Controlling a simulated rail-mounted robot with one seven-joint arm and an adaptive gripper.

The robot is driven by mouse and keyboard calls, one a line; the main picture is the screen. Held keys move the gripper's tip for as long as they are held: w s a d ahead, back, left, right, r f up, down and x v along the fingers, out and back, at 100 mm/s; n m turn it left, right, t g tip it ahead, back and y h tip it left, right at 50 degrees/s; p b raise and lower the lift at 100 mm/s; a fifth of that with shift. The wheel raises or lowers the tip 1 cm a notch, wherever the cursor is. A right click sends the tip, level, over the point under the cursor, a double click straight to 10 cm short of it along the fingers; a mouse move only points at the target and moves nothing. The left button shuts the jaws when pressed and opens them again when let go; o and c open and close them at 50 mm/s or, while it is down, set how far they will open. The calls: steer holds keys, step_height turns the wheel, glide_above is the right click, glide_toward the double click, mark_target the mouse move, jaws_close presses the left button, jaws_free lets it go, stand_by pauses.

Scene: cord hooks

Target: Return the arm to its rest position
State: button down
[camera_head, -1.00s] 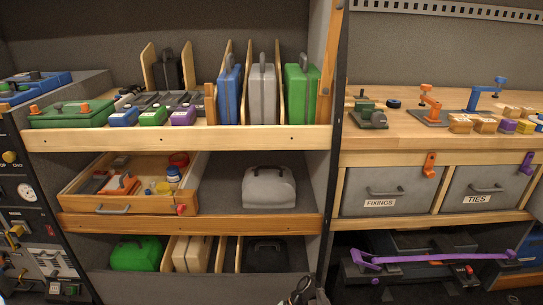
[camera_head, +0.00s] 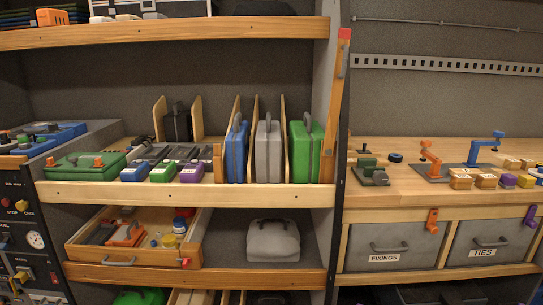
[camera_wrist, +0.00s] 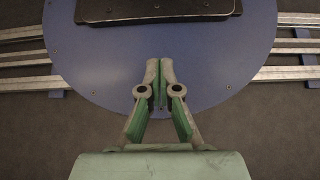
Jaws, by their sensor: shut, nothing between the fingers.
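My gripper (camera_wrist: 161,72) shows in the wrist view. Its two green-padded fingers are closed together with nothing between them. It points down over my own round blue base plate, with a dark block on it at the top of the picture. My gripper is not visible in the head view.
In the head view a shelf unit holds upright blue, grey and green cases (camera_head: 306,150). Below, a wooden drawer (camera_head: 118,256) stands pulled out. At right is a workbench (camera_head: 430,200) with grey FIXINGS (camera_head: 390,247) and TIES (camera_head: 490,243) drawers. Metal rails (camera_wrist: 290,74) cross the grey floor.

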steer(key=w+r+t+p, duration=0.3)
steer(key=r+p, duration=0.9)
steer(key=p, duration=0.3)
steer(key=shift+w+t+p, duration=0.3)
steer(key=shift+w+p, duration=0.05)
steer(key=shift+p, duration=0.05)
steer(key=shift+d+f, duration=0.1)
